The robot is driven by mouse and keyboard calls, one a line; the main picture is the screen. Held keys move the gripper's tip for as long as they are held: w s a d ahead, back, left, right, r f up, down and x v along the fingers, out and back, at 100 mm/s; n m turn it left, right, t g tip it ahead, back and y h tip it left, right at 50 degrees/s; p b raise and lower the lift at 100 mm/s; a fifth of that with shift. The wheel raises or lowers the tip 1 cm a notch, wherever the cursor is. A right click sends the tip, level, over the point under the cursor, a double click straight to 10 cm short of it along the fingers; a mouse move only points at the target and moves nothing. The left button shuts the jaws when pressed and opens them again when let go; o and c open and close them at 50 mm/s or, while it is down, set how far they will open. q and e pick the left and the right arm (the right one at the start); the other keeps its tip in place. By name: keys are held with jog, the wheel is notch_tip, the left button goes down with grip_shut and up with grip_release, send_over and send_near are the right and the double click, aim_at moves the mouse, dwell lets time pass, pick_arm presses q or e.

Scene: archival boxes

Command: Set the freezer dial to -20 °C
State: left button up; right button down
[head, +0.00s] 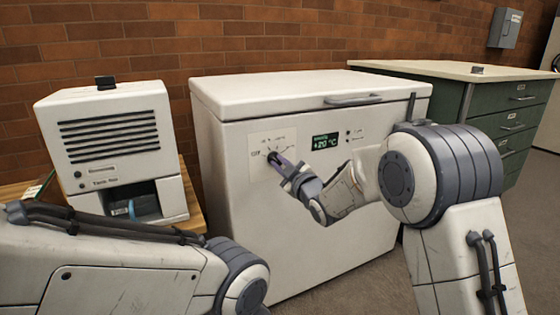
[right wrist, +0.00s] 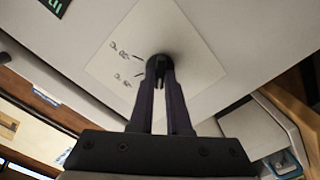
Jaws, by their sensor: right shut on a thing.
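The white chest freezer (head: 300,220) stands in the middle of the head view with its lid closed. A pale dial plate (head: 284,138) with printed marks is on its front. My right gripper (head: 275,159) is at this plate, shut on the dial. In the right wrist view the dark round dial (right wrist: 166,67) sits between the fingertips, which partly hide it. A green display (head: 325,141) beside the plate reads 20 °C; its sign is too small to be sure of. My left arm shows at lower left, its gripper out of view.
A white vented device (head: 110,130) stands on a wooden table left of the freezer. A green cabinet (head: 490,115) with a pale top is at the right. A brick wall is behind. Open floor (head: 530,215) shows at right.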

jog(key=shift+m+p, duration=0.65)
jog(key=shift+m, duration=1.35)
jog(key=c, duration=0.9)
grip_release()
jog(key=shift+d, duration=0.1)
jog(key=p+v, duration=0.2)
jog(key=v, duration=0.8)
jog(key=shift+s+d+p, duration=0.1)
jog(key=shift+s+p, duration=0.1)
jog(key=shift+p, duration=0.15)
